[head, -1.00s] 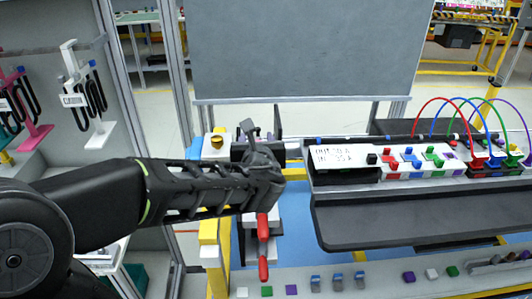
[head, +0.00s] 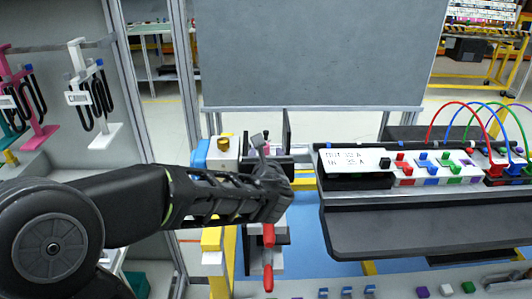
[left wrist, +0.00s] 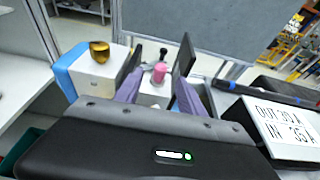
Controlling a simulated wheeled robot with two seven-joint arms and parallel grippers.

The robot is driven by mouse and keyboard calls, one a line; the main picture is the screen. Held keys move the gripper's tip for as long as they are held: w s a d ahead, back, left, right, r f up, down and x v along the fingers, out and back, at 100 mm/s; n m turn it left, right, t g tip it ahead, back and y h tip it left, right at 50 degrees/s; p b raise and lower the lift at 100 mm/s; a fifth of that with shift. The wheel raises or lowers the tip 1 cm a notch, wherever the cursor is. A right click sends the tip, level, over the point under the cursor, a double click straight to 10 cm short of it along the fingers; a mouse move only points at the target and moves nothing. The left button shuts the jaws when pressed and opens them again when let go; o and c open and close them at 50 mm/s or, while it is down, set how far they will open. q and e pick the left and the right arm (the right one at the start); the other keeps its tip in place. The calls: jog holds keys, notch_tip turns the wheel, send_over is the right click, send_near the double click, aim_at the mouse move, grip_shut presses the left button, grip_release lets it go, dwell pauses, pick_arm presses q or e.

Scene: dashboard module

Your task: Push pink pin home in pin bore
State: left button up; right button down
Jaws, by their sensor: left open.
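In the left wrist view a pink pin (left wrist: 159,72) stands upright in a white block (left wrist: 152,92), between the two fingers of my left gripper (left wrist: 158,68). The fingers are open, with gaps visible beside the pin. I cannot tell how deep the pin sits; the bore is hidden under it. In the head view my left gripper (head: 272,142) is over the fixture at the middle, and its hand hides the pin. My right gripper is in neither view.
A white and blue block with a yellow knob (head: 223,142) stands left of the gripper. A dark-based module (head: 420,220) with a labelled panel and coloured connectors is at right. Red-handled clamps (head: 268,235) are below the hand. A grey board (head: 310,55) stands behind.

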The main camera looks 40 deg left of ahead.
aim_at(266, 148)
pick_arm(q)
jog(key=shift+w+a, duration=0.15)
jog(key=p+x, duration=0.1)
jog(key=x, duration=0.4)
jog(key=shift+w, duration=0.1)
jog(key=shift+c, duration=0.5)
grip_shut()
dwell(0.4)
